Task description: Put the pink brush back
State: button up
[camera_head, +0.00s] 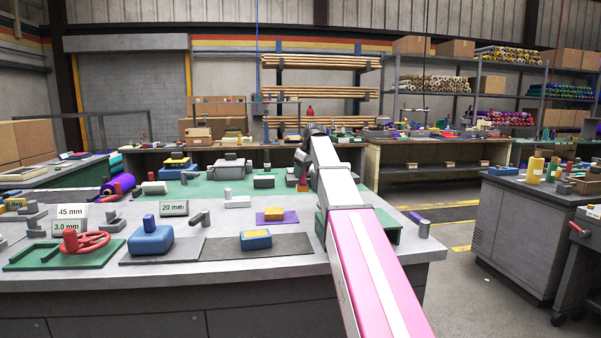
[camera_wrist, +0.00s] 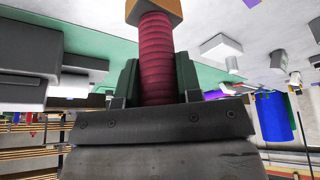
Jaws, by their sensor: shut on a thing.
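The pink brush shows in the wrist view as a dark pink ribbed handle (camera_wrist: 157,60) with an orange block at its far end. My gripper (camera_wrist: 158,88) is shut on this handle, with one dark finger on each side. In the head view the brush (camera_head: 303,182) is a small reddish and orange shape below my gripper (camera_head: 304,162), over the back part of the bench. I cannot tell whether its lower end touches the surface. No place marked for the brush can be made out.
The grey bench (camera_head: 200,285) holds a red handwheel (camera_head: 85,243) on a green plate, a blue block (camera_head: 150,241), a blue-and-yellow block (camera_head: 256,239) and a purple mat (camera_head: 288,217). A green stand (camera_head: 388,224) is partly hidden behind my arm. Several small tools stand around the brush.

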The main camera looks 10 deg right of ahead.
aim_at(301, 187)
jog(key=shift+f, duration=2.95)
jog(key=shift+f, duration=0.6)
jog(key=o, duration=1.1)
jog(key=shift+c, duration=0.2)
jog(key=v, duration=1.1)
jog(key=shift+f, duration=0.1)
